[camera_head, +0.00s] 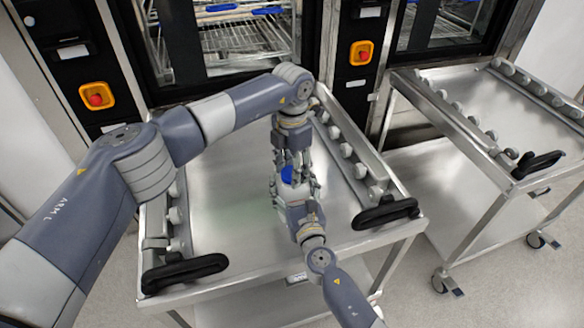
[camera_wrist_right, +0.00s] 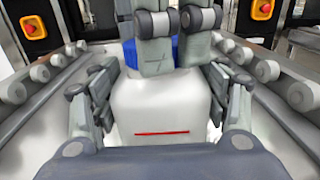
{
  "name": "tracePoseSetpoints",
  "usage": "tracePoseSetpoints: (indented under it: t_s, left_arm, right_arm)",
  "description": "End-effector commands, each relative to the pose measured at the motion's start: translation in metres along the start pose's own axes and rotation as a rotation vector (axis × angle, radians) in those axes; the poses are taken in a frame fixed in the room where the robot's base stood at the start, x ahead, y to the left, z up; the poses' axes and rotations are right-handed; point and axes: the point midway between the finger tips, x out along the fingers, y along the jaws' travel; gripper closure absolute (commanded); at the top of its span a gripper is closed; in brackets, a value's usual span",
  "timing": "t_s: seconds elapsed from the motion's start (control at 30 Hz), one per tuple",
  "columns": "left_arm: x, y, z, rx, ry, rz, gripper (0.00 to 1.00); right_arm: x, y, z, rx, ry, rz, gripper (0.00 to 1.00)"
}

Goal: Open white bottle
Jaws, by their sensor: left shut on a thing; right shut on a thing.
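The white bottle (camera_wrist_right: 150,108) stands between the two fingers of my right gripper (camera_wrist_right: 160,100), which is shut on its body; a red line marks its near side. Its blue cap (camera_wrist_right: 128,54) is mostly hidden behind the fingers of my left gripper (camera_wrist_right: 175,60). In the head view my left gripper (camera_head: 292,162) points down over the blue cap (camera_head: 287,174) and is shut on it. My right gripper (camera_head: 291,190) reaches in from below; the bottle's body is mostly hidden there. Whether the cap is loose I cannot tell.
The grippers are above a steel trolley (camera_head: 225,225) with roller rails and black handles (camera_head: 386,212). A second trolley (camera_head: 505,105) stands at the right. Washers with red-and-yellow emergency buttons (camera_head: 97,96) stand behind. The trolley's left part is clear.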

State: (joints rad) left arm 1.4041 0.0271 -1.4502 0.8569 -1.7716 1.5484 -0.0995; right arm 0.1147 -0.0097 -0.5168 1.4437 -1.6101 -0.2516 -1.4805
Motion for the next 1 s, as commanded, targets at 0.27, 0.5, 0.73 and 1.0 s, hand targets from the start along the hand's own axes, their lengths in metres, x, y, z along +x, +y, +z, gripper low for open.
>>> tracePoseSetpoints:
  t_s: [0.27, 0.5, 0.73, 1.0]
  left_arm:
    - [0.0003, -0.0001, -0.0002, -0.454, 0.001, 0.0, 0.83]
    - [0.0, 0.0, 0.0, -0.849, 0.0, 0.001, 0.83]
    - [-0.0004, 0.0001, 0.0002, -1.229, 0.0, 0.0, 0.83]
    - [-0.0008, 0.0002, 0.0003, -1.675, -0.001, 0.0, 0.83]
  right_arm:
    - [-0.0001, -0.0002, -0.0008, 0.0, 0.001, 0.0, 0.98]
    - [-0.0002, -0.0001, -0.0007, 0.0, 0.001, 0.0, 0.98]
    - [-0.0002, 0.0, -0.0007, 0.0, 0.001, 0.0, 0.98]
    - [-0.0002, 0.0001, -0.0006, 0.0, 0.001, 0.0, 0.98]
